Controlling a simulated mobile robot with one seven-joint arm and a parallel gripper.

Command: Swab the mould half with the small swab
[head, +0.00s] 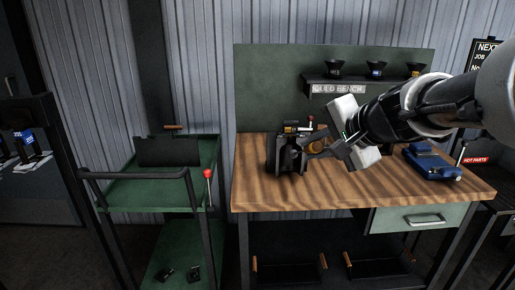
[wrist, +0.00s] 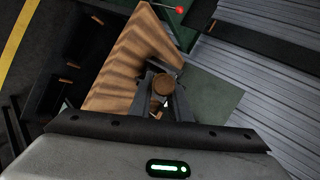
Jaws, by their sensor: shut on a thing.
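My gripper (head: 313,149) reaches in from the right above the wooden bench and is shut on a brown, wood-coloured handle (head: 319,142). In the wrist view the handle shows as a round brown end (wrist: 163,83) between the fingers. I take it for the small swab; its working end is hidden. A dark, block-like thing (head: 287,155) stands on the bench just left of the fingers. It may be the mould half, but I cannot tell for sure. Small parts and a red knob show at its top. Whether the swab touches it cannot be told.
The wooden bench (head: 260,195) has a back panel and a shelf with several dark funnel-shaped things (head: 376,69). A blue vice-like thing (head: 432,163) lies at its right. A green trolley (head: 150,190) stands left. The bench's front left is clear.

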